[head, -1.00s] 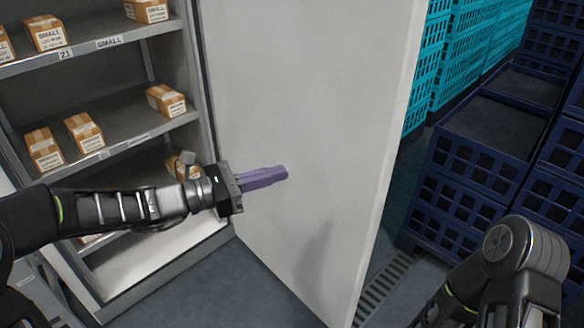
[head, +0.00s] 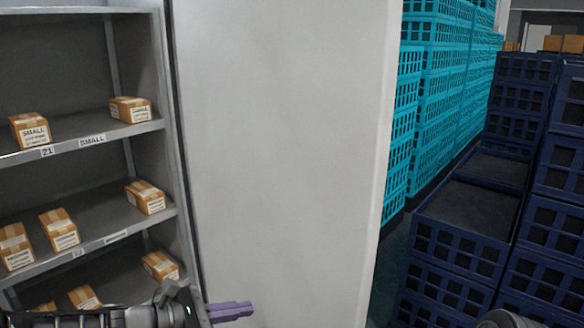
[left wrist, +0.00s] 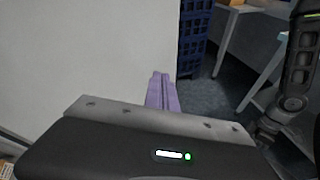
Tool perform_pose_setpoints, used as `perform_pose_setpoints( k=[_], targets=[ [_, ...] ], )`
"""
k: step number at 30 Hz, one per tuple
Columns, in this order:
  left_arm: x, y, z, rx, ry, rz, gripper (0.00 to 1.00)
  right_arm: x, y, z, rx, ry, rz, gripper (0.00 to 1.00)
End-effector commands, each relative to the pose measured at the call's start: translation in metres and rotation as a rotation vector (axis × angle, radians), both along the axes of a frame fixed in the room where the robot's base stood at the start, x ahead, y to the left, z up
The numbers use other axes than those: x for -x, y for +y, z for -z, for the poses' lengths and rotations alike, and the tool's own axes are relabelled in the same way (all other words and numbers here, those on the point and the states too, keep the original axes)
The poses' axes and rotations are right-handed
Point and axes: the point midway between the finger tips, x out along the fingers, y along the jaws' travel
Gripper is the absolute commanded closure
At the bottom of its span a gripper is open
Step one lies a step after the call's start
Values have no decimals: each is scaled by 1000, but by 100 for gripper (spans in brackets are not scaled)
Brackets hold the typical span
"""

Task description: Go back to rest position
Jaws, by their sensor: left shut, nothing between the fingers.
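My left gripper (head: 232,311) shows at the bottom edge of the head view, in front of the lower part of a white cabinet door (head: 280,150). Its purple fingers are closed together and hold nothing. In the left wrist view the shut fingers (left wrist: 162,90) point away, with the pale door (left wrist: 80,50) to their left. Only a small dark part of my right arm shows at the bottom right of the head view. My right gripper is out of view.
An open shelf cabinet (head: 100,139) on the left holds several small cardboard boxes (head: 145,197). The door stands open. Stacked dark blue crates (head: 455,250) and turquoise crates (head: 445,110) are on the right. The left wrist view shows a grey table (left wrist: 262,78) and some bare floor.

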Motion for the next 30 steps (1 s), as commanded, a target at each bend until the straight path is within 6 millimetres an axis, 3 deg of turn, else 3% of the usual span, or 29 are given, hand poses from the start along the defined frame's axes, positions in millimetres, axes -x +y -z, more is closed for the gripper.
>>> perform_pose_setpoints(
  k=[5,10,12,15,18,22,25,30],
  targets=[
    [31,24,126,-460,-16,119,100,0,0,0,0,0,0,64],
    [90,45,256,-961,-152,469,100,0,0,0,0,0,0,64],
    [122,41,304,-1138,-300,699,100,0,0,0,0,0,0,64],
    [170,10,350,-1241,-556,993,100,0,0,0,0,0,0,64],
    [214,-19,370,-1198,-668,1143,100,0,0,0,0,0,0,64],
    [254,-37,384,-1123,-672,1237,100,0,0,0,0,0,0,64],
    [265,-43,389,-1101,-670,1267,100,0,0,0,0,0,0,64],
    [265,-45,388,-1100,-673,1269,100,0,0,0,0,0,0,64]
  ],
)
